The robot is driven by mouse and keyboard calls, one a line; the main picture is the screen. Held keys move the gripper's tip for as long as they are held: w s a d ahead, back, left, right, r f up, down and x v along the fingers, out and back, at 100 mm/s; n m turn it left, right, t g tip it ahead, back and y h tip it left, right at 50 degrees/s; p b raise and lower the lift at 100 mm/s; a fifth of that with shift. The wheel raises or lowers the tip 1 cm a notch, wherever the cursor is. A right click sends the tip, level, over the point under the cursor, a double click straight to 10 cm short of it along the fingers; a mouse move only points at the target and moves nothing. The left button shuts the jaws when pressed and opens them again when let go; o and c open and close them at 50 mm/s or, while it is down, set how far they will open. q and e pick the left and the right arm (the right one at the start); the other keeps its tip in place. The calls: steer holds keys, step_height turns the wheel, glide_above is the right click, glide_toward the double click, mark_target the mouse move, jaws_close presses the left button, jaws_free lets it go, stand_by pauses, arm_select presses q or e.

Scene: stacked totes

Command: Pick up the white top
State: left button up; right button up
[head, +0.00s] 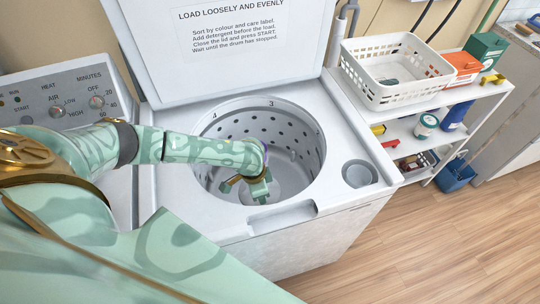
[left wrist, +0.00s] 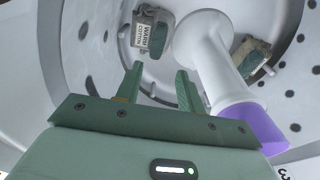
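My left gripper (head: 258,190) reaches down into the open washer drum (head: 222,127) in the head view. In the left wrist view the left gripper (left wrist: 160,76) has its two fingers apart with nothing between them. A second greyish bundle (left wrist: 253,48) lies to the right, partly behind the agitator. I cannot tell for certain which bundle is the white top. The arm hides both in the head view. My right gripper is not in view.
A white agitator post (left wrist: 208,58) with a purple end (left wrist: 258,128) stands close right of the fingers. The perforated drum wall surrounds them. The washer lid (head: 235,50) is raised. A white basket (head: 405,95) stands on a shelf cart to the right.

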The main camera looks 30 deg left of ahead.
arm_select(q)
steer(key=f+b, duration=0.1)
steer(key=f, duration=0.2)
steer(key=f+b, duration=0.1)
steer(key=f, duration=0.2)
steer(key=d+f+b, duration=0.1)
steer(key=f+b, duration=0.1)
steer(key=f, duration=0.1)
steer(key=shift+w+f, duration=0.2)
steer(key=shift+w, duration=0.2)
steer(key=f+b, duration=0.1)
steer(key=f, duration=0.1)
steer(key=f+b, duration=0.2)
steer(key=f, duration=0.1)
steer(key=shift+w+d+f, duration=0.3)
steer(key=shift+w+d, duration=0.05)
steer(key=shift+w, duration=0.05)
steer(key=shift+r, duration=0.1)
steer(key=shift+c, duration=0.4)
jaws_close()
